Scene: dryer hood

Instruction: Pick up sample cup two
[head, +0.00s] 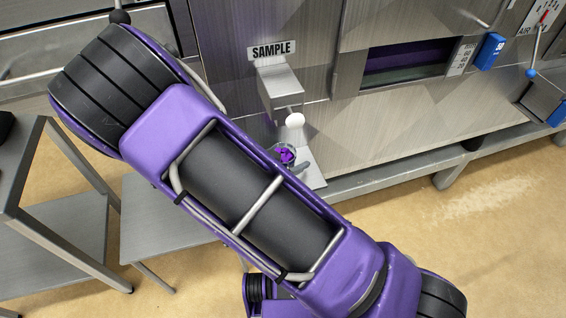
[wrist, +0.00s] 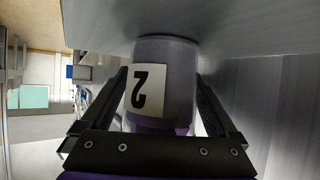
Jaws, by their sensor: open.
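Sample cup two (wrist: 168,55) is a grey, see-through-looking cup with a white label marked "2". In the wrist view it stands between the two dark fingers of my gripper (wrist: 162,80), which are open on either side of it. Purple shows at the cup's end nearest my palm. In the head view a cup with purple contents (head: 285,155) sits under the sample spout; its label is hidden there. My own arm covers much of the area in front of it, and most of my gripper is hidden.
The steel spout (head: 280,88) under the "SAMPLE" sign (head: 271,50) overhangs the cup, with a white knob (head: 295,120) close above it. A small metal shelf (head: 312,172) lies beside the cup. A grey table (head: 60,225) stands at left.

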